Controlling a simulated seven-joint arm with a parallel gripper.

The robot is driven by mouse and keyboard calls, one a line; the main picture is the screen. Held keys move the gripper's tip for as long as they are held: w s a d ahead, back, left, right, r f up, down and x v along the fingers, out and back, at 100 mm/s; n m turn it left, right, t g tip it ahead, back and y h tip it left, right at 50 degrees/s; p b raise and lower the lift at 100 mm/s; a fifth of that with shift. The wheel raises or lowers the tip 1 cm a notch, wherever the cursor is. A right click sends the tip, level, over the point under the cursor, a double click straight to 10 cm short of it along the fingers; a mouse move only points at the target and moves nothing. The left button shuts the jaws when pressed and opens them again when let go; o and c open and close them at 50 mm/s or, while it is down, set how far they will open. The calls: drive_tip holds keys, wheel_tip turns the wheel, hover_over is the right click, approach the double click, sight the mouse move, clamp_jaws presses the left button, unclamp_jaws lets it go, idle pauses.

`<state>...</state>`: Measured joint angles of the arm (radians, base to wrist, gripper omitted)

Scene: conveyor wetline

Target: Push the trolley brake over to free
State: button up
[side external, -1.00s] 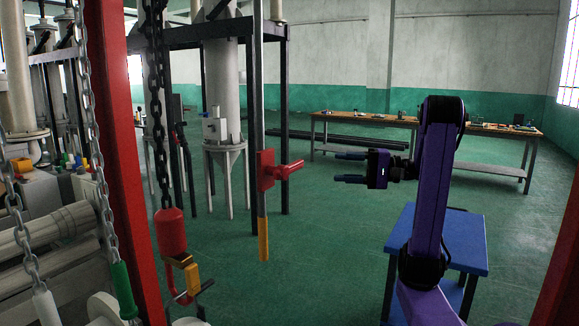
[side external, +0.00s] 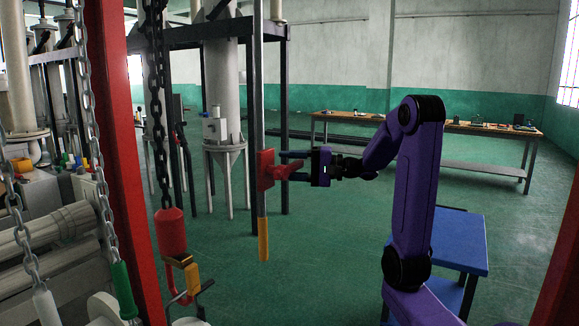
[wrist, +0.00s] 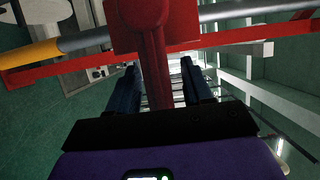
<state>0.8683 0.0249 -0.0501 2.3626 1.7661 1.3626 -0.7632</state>
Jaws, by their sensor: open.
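The brake is a red block (side external: 264,171) on the upright grey bar, with a red lever (side external: 285,170) sticking out to the right, toward me. My gripper (side external: 292,166) is level with the lever, its dark blue fingers reaching left beside it. In the wrist view the red lever (wrist: 154,50) runs between the two open fingers (wrist: 159,70), with a gap showing on each side. I cannot see any free or locked marking on the brake.
The bar ends below in a yellow grip (side external: 263,238). A red hook block (side external: 171,232) hangs on a chain to the left. A blue stand (side external: 459,238) is beside my arm, and a workbench (side external: 480,130) stands behind. Open green floor lies between.

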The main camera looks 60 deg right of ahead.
drive_tip(key=shift+w, duration=0.15)
clamp_jaws()
drive_tip(key=shift+r+n, duration=0.4)
drive_tip(key=shift+n, duration=0.2)
unclamp_jaws()
drive_tip(key=v, duration=1.7)
drive_tip(key=shift+s+r, duration=0.25)
drive_tip(key=shift+r, duration=0.2)
